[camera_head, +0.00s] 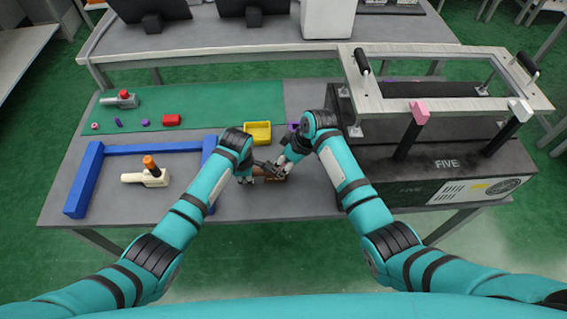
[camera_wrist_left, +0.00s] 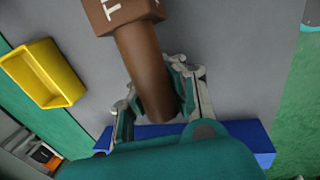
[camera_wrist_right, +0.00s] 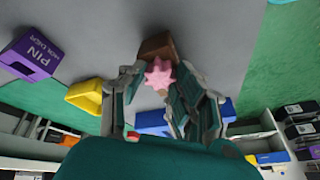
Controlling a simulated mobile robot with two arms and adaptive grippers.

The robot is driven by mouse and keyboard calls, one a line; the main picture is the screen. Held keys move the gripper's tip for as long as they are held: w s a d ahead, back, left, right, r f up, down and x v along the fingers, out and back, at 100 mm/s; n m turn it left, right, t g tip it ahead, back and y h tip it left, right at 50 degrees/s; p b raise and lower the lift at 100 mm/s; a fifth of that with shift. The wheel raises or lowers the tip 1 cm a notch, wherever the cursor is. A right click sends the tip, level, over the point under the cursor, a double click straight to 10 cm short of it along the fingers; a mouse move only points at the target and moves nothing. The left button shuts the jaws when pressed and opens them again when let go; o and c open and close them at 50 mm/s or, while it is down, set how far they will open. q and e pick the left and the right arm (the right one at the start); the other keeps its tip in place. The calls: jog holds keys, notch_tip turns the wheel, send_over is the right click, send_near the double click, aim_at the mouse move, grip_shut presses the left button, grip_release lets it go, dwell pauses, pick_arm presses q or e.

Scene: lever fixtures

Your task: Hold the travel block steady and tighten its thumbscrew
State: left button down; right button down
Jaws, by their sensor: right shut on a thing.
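The travel block is a brown block with a round brown bar (camera_wrist_left: 150,75); its lettered block end (camera_wrist_left: 122,12) shows in the left wrist view. In the head view it (camera_head: 270,178) is partly hidden by both grippers. My left gripper (camera_wrist_left: 163,88) has its fingers close on both sides of the bar and appears shut on it. The thumbscrew is a pink star-shaped knob (camera_wrist_right: 159,75) on the end of the brown block (camera_wrist_right: 157,46). My right gripper (camera_wrist_right: 158,86) is shut on the thumbscrew, which sits between its fingertips. In the head view the right gripper (camera_head: 279,168) comes from the right.
A blue frame (camera_head: 150,150) surrounds a cream fixture with an orange knob (camera_head: 150,166) at left. Grey table in front is clear.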

jog(key=shift+m+t, duration=0.4)
jog(key=shift+m, duration=1.6)
jog(key=c, duration=0.9)
grip_release()
jog(key=shift+c, duration=0.2)
jog(key=shift+r, duration=0.1)
jog(key=v, duration=1.2)
jog(key=shift+a, duration=0.25)
